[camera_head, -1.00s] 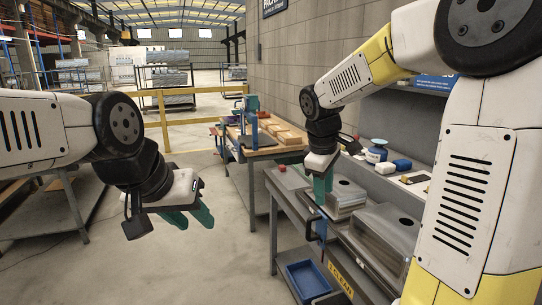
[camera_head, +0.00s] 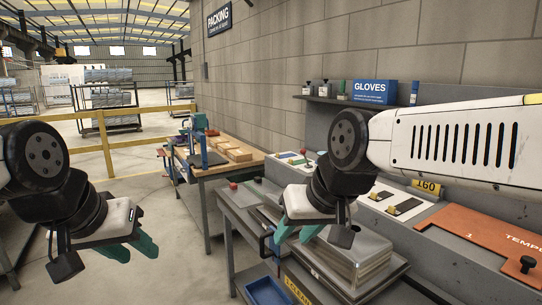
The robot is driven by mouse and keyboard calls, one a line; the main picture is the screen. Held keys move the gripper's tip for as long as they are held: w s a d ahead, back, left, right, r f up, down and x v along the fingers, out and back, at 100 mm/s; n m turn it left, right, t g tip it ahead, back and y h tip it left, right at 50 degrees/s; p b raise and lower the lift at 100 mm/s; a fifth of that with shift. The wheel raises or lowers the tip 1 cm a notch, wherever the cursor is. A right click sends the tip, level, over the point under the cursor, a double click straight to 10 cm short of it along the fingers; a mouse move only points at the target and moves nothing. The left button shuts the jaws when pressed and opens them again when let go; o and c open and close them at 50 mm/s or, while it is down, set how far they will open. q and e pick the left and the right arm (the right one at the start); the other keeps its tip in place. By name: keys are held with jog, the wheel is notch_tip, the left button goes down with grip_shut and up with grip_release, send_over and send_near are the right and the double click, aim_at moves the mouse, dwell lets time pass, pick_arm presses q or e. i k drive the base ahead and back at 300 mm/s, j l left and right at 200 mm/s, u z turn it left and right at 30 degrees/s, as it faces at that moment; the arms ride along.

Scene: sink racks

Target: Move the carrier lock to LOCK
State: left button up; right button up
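I cannot tell for sure which part is the carrier lock. Candidates are a dark upright handle with blue ends (camera_head: 270,250) on the front edge of the grey bench, and a small red knob (camera_head: 233,186) at the bench's far left corner. No LOCK marking can be read. My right gripper (camera_head: 299,234) has its teal fingers apart and hangs above the bench, close to the upright handle and in front of the stacked metal sinks (camera_head: 345,258). Contact is not visible. My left gripper (camera_head: 133,249) is open and empty over the floor at the left.
A blue bin (camera_head: 268,291) sits low at the bench front beside a yellow label (camera_head: 298,290). An orange template board (camera_head: 490,238) and a yellow 160 tag (camera_head: 427,187) are at the right. A packing table (camera_head: 205,172) stands behind. Floor between the arms is clear.

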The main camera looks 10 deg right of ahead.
aim_at(303, 151)
jog(key=i+j, duration=0.2)
jog(key=i, duration=0.25)
jog(key=i+j, duration=0.2)
jog(key=i, duration=0.2)
jog(key=i+j+z, duration=0.1)
jog(key=i, duration=0.35)
jog(key=j, duration=0.1)
